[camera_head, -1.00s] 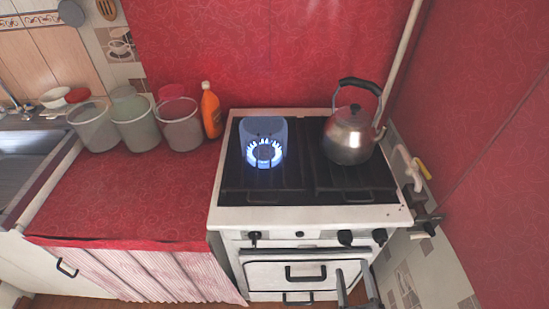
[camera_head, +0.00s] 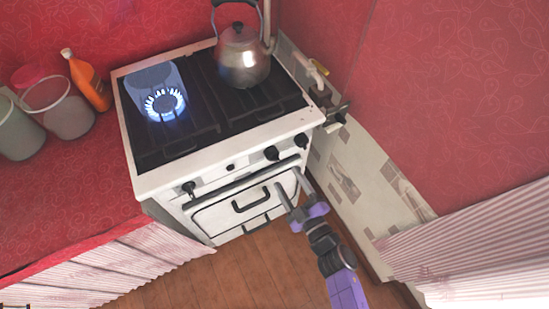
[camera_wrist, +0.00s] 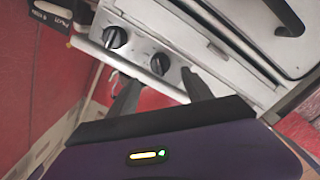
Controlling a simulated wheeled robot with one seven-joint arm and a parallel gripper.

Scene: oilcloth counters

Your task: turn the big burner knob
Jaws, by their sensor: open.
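Black burner knobs line the stove's white front panel. In the head view, two stand at the right, the right one (camera_head: 301,140) and its neighbour (camera_head: 271,153). Another knob (camera_head: 189,187) stands at the left. No label shows which is the big burner knob. My gripper (camera_head: 289,180) is open and empty, in front of the oven door's right side, below the right knobs. In the wrist view, two knobs, a nearer-looking one (camera_wrist: 115,38) and another (camera_wrist: 160,63), appear beyond the open fingers (camera_wrist: 160,78). No finger visibly encloses a knob.
A blue flame burns on the left burner (camera_head: 164,104). A metal kettle (camera_head: 242,58) stands at the back right of the stove. The oven handle (camera_head: 252,199) juts out near my gripper. A gas valve (camera_head: 337,113) and tiled wall are close on the right. Wooden floor (camera_head: 210,280) is clear.

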